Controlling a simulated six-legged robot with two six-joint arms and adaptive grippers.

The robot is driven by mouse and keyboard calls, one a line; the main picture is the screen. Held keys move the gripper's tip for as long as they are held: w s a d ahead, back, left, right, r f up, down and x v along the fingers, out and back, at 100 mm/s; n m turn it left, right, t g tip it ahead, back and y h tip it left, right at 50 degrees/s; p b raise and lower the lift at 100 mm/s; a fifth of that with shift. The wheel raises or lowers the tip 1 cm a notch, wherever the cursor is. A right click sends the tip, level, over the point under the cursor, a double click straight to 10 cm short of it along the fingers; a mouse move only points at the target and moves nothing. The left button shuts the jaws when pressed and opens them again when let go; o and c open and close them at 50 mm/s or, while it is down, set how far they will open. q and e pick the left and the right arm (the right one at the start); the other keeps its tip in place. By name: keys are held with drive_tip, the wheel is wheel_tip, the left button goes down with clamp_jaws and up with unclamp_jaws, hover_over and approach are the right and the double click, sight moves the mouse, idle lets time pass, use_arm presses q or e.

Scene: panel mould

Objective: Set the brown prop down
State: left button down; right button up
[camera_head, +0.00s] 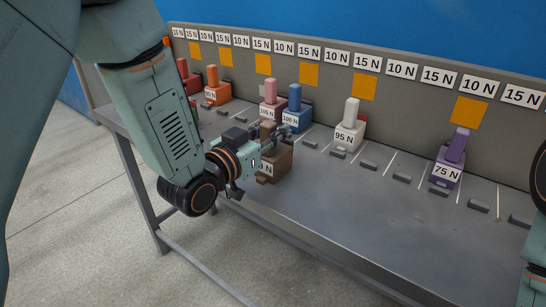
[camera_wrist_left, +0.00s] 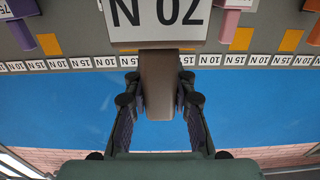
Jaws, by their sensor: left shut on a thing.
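The brown prop (camera_head: 278,165) is a block with a narrower upright handle and a white label ending in "0 N", partly hidden by my gripper in the head view. My left gripper (camera_head: 280,134) is shut on its handle, near the front part of the bench. In the left wrist view the brown handle (camera_wrist_left: 158,85) sits between the two fingers of my left gripper (camera_wrist_left: 160,108), and the label (camera_wrist_left: 158,22) reads upside down. I cannot tell whether the prop's base touches the bench top. My right gripper is not in view.
The grey bench (camera_head: 340,215) is bare at the front. Behind stand blue (camera_head: 294,110), pink (camera_head: 270,100), white (camera_head: 349,128), purple (camera_head: 450,160), orange (camera_head: 214,88) and red (camera_head: 186,78) props. Small grey stops and white lines mark slots before the labelled back panel (camera_head: 410,92).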

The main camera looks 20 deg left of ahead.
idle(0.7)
use_arm(q)
wheel_tip(320, 180, up, 10)
drive_tip(key=p, duration=0.3)
drive_tip(key=shift+p, duration=0.35)
